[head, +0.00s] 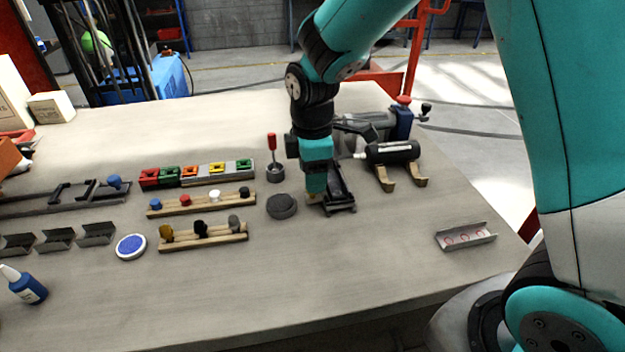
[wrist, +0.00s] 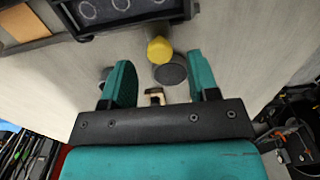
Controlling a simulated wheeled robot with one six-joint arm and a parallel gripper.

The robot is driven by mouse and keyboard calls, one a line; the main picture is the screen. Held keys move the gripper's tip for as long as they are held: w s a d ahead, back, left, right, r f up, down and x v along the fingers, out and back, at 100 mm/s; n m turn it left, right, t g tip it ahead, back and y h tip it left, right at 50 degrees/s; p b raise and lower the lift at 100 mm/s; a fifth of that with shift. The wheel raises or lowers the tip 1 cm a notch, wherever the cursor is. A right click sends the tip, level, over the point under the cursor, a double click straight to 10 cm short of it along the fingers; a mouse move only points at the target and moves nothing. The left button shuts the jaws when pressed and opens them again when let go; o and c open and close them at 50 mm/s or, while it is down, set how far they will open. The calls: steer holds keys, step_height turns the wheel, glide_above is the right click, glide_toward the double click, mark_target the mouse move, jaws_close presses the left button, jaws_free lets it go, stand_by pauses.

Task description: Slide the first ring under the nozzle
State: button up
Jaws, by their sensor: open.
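My gripper (head: 316,186) is open and points down at the near left end of a dark slide tray (head: 341,190). In the wrist view the teal fingers (wrist: 160,68) stand apart, with a yellow knob (wrist: 160,50) showing in the gap, near the tray's edge. I cannot tell whether either finger touches the knob. The dark tray (wrist: 150,13) carries pale ring outlines (wrist: 88,9), partly cut off by the top edge. A black cylinder (head: 393,152) with a pale tip, on wooden cradles, lies behind the tray. I cannot clearly make out the nozzle.
A dark disc (head: 282,206) and a red-topped lever (head: 272,150) stand left of my gripper. Racks of coloured parts (head: 200,203) lie further left. A pale tray (head: 466,237) with reddish rings is at the right. The front middle of the table is clear.

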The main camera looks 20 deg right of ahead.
steer(key=shift+f, duration=1.3)
